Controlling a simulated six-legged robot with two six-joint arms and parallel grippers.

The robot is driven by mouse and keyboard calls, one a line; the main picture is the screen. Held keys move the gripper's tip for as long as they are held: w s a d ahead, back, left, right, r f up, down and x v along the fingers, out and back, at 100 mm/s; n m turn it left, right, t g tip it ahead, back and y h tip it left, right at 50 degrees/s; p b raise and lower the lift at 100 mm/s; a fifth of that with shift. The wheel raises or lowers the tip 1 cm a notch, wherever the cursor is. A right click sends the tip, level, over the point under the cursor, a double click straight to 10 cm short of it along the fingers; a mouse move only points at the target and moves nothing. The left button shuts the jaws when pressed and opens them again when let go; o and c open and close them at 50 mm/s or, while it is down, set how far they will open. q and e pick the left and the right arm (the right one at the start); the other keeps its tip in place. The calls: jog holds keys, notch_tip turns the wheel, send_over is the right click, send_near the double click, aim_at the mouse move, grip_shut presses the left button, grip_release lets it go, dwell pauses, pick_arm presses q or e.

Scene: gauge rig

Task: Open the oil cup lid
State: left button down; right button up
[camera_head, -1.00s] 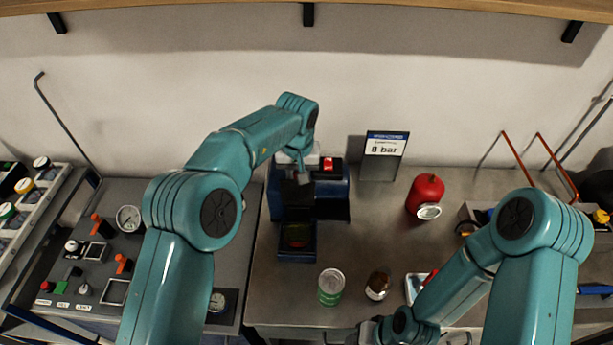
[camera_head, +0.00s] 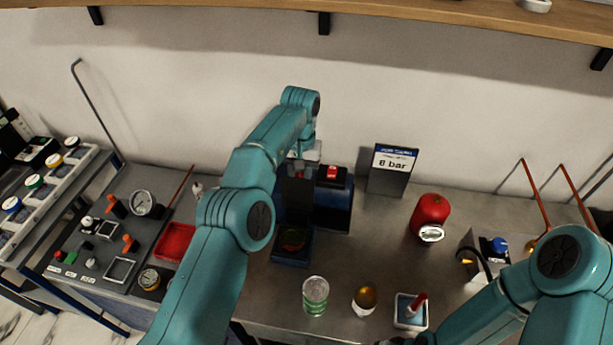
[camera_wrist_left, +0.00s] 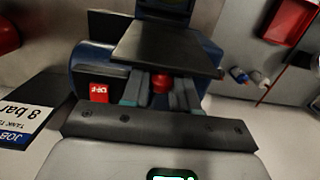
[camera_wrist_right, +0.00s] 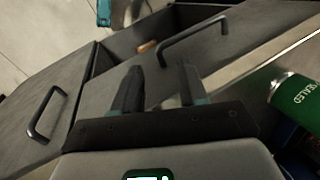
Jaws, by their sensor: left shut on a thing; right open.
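A blue machine (camera_head: 333,205) with a red switch (camera_head: 332,173) stands on the bench in the head view. In the left wrist view its switch reads OFF (camera_wrist_left: 99,92). My left gripper (camera_wrist_left: 160,92) is shut on a small red knob (camera_wrist_left: 160,82) at this machine. A dark flat plate (camera_wrist_left: 165,47) lies just beyond the knob. I cannot tell whether the knob belongs to the oil cup lid; no open cup shows there. My right gripper (camera_wrist_right: 160,85) is open and empty in the right wrist view, above drawer fronts.
A green can (camera_head: 315,294), an amber-topped vessel (camera_head: 364,299), a small tray (camera_head: 411,310) and a red canister (camera_head: 431,213) stand on the bench. A sign (camera_head: 393,168) stands behind. A control panel (camera_head: 110,235) lies left. In the right wrist view, a drawer handle (camera_wrist_right: 195,38) juts out.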

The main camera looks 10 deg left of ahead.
dwell(0.4)
pick_arm(q)
jog(key=c, duration=1.2)
grip_release()
jog(key=shift+o, duration=1)
jog(key=shift+s+r, duration=0.1)
jog(key=shift+s, duration=0.1)
jog(key=shift+w, duration=0.2)
jog(key=shift+d, duration=0.1)
